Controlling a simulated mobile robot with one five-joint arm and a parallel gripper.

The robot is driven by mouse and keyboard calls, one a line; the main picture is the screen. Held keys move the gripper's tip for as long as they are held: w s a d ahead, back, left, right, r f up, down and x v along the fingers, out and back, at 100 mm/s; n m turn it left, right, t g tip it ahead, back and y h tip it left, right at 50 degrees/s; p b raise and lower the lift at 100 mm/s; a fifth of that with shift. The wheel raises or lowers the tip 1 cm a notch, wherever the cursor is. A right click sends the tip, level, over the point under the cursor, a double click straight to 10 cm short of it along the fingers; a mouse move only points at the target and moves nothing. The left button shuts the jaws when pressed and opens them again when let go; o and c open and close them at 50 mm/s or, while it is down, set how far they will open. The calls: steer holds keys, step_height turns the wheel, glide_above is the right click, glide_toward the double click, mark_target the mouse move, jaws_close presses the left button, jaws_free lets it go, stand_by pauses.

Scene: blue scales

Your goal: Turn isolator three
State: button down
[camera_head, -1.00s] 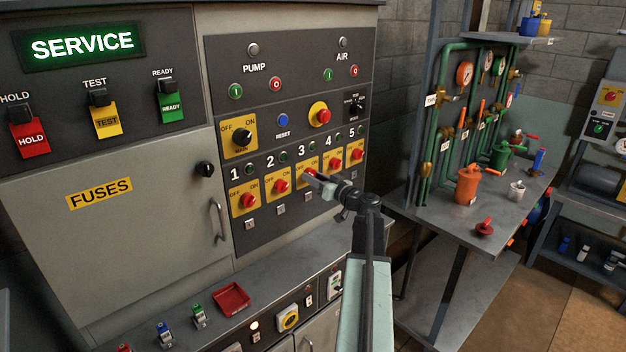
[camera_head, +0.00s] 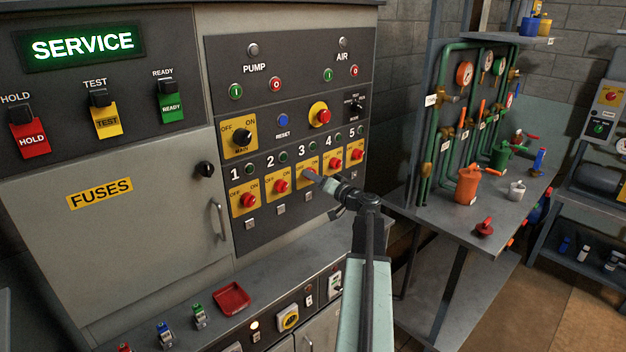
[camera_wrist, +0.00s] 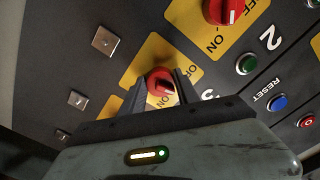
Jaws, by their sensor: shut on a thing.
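Isolator three is a red rotary knob on a yellow OFF/ON plate (camera_head: 303,163), under the number 3 on the dark panel. My gripper (camera_head: 313,176) reaches it from the right and hides most of the knob in the head view. In the wrist view the red knob (camera_wrist: 160,80) sits between the two dark fingers of my gripper (camera_wrist: 160,92), which are shut on it. The knob's pointer direction is hard to make out there. The isolator two knob (camera_wrist: 232,10) shows beside it, with a white mark; it is also in the head view (camera_head: 281,186).
Small metal latches sit below the row. A ledge with a red tray (camera_head: 232,298) juts out below. A workbench (camera_head: 450,215) stands to the right.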

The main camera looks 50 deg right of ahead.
steer(key=m, duration=0.6)
steer(key=shift+w+r+m, duration=0.1)
steer(key=shift+r+m, duration=0.1)
steer(key=shift+m, duration=0.1)
steer(key=m, duration=0.5)
steer(key=shift+m, duration=0.4)
steer(key=c, duration=0.9)
jaws_free()
steer(key=shift+a, duration=0.1)
steer(key=s, duration=0.7)
steer(key=shift+s+a, duration=0.25)
steer(key=shift+s, duration=0.15)
